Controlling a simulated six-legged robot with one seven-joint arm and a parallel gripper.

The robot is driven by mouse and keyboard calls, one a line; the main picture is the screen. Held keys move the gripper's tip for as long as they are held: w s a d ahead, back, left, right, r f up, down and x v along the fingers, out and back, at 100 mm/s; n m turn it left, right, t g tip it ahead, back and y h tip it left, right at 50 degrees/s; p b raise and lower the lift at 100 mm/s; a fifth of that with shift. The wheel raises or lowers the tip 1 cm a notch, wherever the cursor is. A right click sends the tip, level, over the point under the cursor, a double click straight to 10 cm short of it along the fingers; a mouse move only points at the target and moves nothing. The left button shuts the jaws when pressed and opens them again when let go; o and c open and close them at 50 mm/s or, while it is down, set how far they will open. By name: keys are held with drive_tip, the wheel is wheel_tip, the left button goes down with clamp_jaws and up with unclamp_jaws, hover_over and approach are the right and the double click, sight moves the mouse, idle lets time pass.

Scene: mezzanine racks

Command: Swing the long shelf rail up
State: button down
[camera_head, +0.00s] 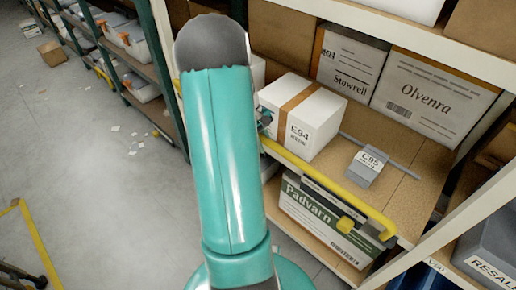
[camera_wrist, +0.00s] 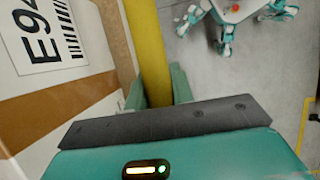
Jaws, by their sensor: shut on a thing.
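The long shelf rail (camera_head: 325,175) is a yellow bar running along the front edge of the middle shelf. Its right end bends down at a dark bracket (camera_head: 387,238) on the shelf edge. In the wrist view the rail (camera_wrist: 147,45) passes between the two teal fingers of my gripper (camera_wrist: 156,85), which is shut on it. In the head view my gripper (camera_head: 265,121) is small at the rail's left part, beside the white E94 box, and mostly hidden by my arm.
The white E94 box (camera_head: 325,122) stands close behind the rail; it fills the left of the wrist view (camera_wrist: 50,90). A small grey C95 box (camera_head: 367,168) sits on the shelf (camera_head: 403,190). A Padvarn box (camera_head: 320,225) is below. The aisle floor (camera_head: 110,190) at left is mostly clear.

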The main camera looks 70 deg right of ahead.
drive_tip(key=shift+s+d+r, duration=0.15)
drive_tip(key=shift+s+d, duration=0.1)
drive_tip(key=shift+d, duration=0.35)
drive_tip(key=shift+s+d, duration=0.3)
drive_tip(key=shift+d, duration=0.35)
drive_tip(key=shift+s+d, duration=0.1)
drive_tip(key=c, duration=1.2)
unclamp_jaws()
drive_tip(key=v, duration=1.4)
